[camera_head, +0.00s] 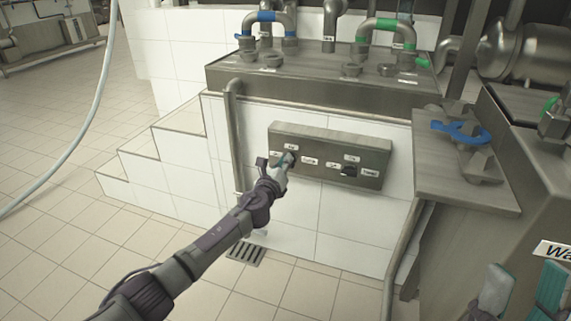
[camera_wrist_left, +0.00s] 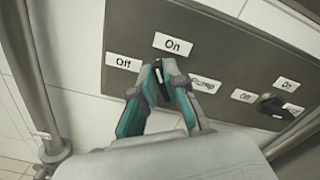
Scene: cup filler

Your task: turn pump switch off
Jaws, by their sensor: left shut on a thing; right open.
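The grey metal switch panel (camera_head: 330,137) is on the white tiled wall. Its left knob, the pump switch (camera_wrist_left: 159,78), is a dark knob beside the labels "On" (camera_wrist_left: 173,44), "Off" (camera_wrist_left: 123,63) and "Pump" (camera_wrist_left: 205,85). My left gripper (camera_head: 284,164) is at this knob. In the left wrist view, its teal and grey fingers (camera_wrist_left: 160,76) are shut on the knob, one on each side. The fingers hide much of the knob, so its exact setting is hard to tell. My right gripper (camera_head: 519,293) is open and empty at the bottom right.
A second black knob (camera_head: 348,171) with its own labels is on the panel's right; it also shows in the left wrist view (camera_wrist_left: 276,105). A vertical pipe (camera_head: 234,140) runs left of the panel. A metal side table (camera_head: 450,180) with a blue-handled part (camera_head: 462,131) stands right.

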